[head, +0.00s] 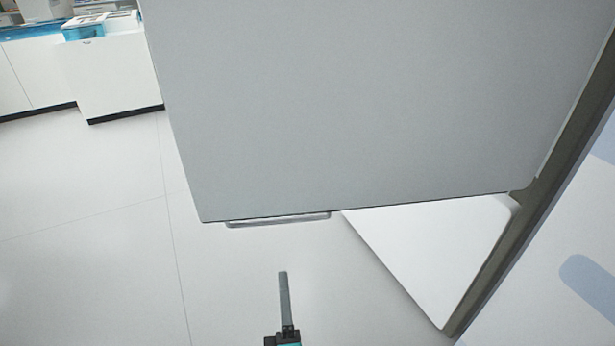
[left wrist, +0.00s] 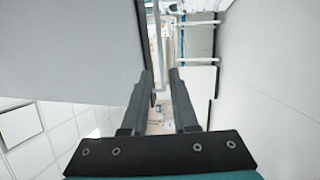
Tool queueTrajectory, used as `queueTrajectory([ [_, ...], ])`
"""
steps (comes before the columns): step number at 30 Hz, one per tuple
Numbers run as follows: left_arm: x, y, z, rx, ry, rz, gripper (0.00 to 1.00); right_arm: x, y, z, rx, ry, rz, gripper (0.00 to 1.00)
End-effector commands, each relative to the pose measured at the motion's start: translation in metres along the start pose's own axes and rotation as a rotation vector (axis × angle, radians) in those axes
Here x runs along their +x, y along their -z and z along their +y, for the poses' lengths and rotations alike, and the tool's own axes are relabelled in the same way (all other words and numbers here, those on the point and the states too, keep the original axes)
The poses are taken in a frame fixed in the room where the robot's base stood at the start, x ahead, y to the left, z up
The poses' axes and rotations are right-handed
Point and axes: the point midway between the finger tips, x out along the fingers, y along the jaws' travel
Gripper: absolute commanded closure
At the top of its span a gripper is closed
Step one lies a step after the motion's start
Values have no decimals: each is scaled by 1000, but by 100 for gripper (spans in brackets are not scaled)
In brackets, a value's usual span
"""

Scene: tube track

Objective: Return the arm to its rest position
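My left gripper (head: 283,280) shows at the bottom middle of the head view, its finger pointing up the picture over the pale floor. It is apart from the grey panel and its handle in that view. In the left wrist view, the two dark fingers of the left gripper (left wrist: 160,73) stand apart with nothing held between them. My right gripper is in neither view.
A large grey panel (head: 370,100) fills the upper middle, with a metal handle (head: 280,220) at its lower edge. A white panel (head: 430,250) lies below it on the right. White cabinets (head: 110,75) stand back left. The floor (head: 90,230) at left is clear.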

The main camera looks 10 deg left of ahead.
Motion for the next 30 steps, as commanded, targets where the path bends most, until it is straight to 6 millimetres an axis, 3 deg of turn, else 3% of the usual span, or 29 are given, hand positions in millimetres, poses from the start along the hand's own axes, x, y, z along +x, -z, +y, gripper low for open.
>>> queueTrajectory([
  [4, -3, -2, -9, 54, 28, -38, 73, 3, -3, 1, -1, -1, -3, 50],
  [7, -12, -8, -34, 195, 100, -139, 73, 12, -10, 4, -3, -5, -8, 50],
  [11, -43, -8, -92, 487, 252, -357, 73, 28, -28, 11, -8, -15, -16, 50],
  [14, -80, 8, -141, 727, 380, -549, 73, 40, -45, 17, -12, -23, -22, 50],
  [17, -125, 37, -185, 953, 512, -751, 73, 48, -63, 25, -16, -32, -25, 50],
  [21, -196, 100, -229, 1230, 697, -1045, 73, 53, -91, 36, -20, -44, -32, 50],
  [27, -274, 182, -248, 1461, 891, -1378, 73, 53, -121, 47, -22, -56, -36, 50],
  [30, -295, 206, -249, 1509, 943, -1471, 73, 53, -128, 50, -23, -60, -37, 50],
])
